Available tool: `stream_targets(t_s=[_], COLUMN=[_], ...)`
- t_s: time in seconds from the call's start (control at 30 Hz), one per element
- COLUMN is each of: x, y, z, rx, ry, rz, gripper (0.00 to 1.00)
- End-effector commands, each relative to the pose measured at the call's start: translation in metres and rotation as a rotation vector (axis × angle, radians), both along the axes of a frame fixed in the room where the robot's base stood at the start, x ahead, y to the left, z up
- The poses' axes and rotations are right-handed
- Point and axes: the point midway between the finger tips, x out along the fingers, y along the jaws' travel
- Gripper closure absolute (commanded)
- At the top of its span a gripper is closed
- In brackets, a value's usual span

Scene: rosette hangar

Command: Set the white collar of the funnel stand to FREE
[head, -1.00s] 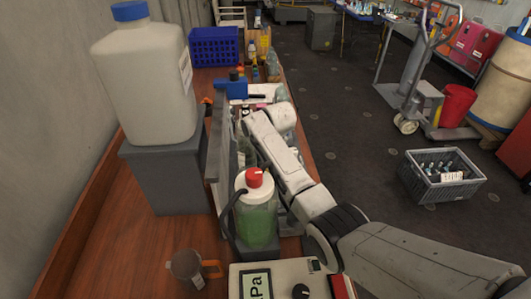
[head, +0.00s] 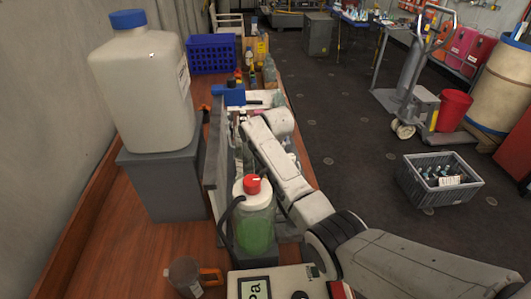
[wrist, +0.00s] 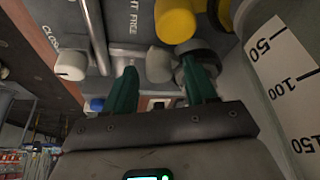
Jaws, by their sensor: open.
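In the wrist view my gripper (wrist: 159,70) is open, its two green fingers reaching up at a grey panel. A pale round collar or knob (wrist: 159,63) shows between the fingertips, near lettering that reads "FREE"; contact cannot be told. I take it for the white collar, but its setting does not show clearly. Another white knob (wrist: 71,65) sits to the left, near lettering that begins "CLOSE". In the head view my arm hides most of the stand, and the fingers cannot be made out.
A yellow knob (wrist: 176,20) and a dark grey cylinder (wrist: 204,58) sit close to the right finger. A graduated vessel (wrist: 280,75) stands right of them.

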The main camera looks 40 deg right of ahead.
Motion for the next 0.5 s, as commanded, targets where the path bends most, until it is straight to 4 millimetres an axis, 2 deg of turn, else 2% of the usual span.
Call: stream_targets(t_s=[0.5], x=[-0.031], y=[0.007], z=[0.077], rx=[-0.001], ry=[-0.003], rz=[0.000], gripper=[0.44])
